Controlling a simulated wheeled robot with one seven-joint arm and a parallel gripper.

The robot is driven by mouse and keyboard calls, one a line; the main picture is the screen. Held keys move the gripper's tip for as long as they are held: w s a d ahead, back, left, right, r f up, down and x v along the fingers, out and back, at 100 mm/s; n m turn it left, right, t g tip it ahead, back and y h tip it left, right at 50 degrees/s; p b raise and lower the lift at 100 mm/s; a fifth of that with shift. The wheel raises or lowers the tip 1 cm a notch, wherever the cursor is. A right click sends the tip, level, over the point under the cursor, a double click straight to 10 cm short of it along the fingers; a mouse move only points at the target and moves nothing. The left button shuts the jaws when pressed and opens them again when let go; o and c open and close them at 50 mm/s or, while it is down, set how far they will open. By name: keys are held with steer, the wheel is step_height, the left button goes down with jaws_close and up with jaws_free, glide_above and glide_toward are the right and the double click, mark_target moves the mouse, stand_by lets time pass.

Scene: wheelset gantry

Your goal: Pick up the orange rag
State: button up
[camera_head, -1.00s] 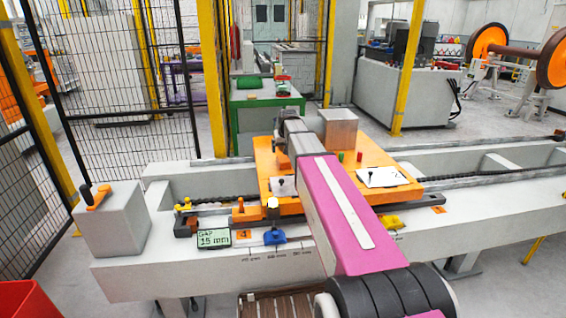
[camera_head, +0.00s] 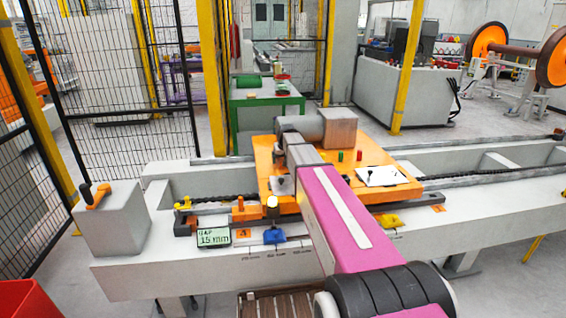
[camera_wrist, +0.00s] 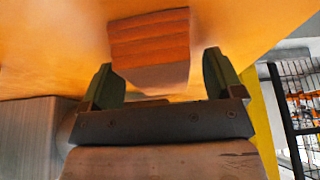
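In the wrist view, a ridged orange block that looks like the folded orange rag (camera_wrist: 150,42) lies against the orange plate, with a paler face towards my gripper. My gripper (camera_wrist: 160,75) is open, with one dark green finger on each side of the block's near end. Gaps show between the fingers and the block. In the head view, I cannot make out the rag or the fingers; my pink arm and grey wrist reach over the orange plate (camera_head: 400,193) and hide part of it.
A white sheet (camera_head: 382,176) and small red and green pieces lie to the right. A gap display (camera_head: 214,237) and blue piece (camera_head: 274,236) sit on the front beam.

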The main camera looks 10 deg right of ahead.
mark_target(281, 159)
steer(key=c, duration=0.7)
steer(key=shift+c, duration=0.3)
steer(key=shift+r, duration=0.1)
steer(key=shift+r, duration=0.5)
steer(key=r, duration=0.2)
steer(key=a+r, duration=0.1)
steer(key=shift+s+r, duration=0.3)
steer(key=s+a+r, duration=0.3)
steer(key=a+r, duration=0.3)
steer(key=a, duration=0.4)
steer(key=shift+s, duration=0.4)
steer(key=shift+o, duration=0.4)
steer(key=shift+d+r, duration=0.1)
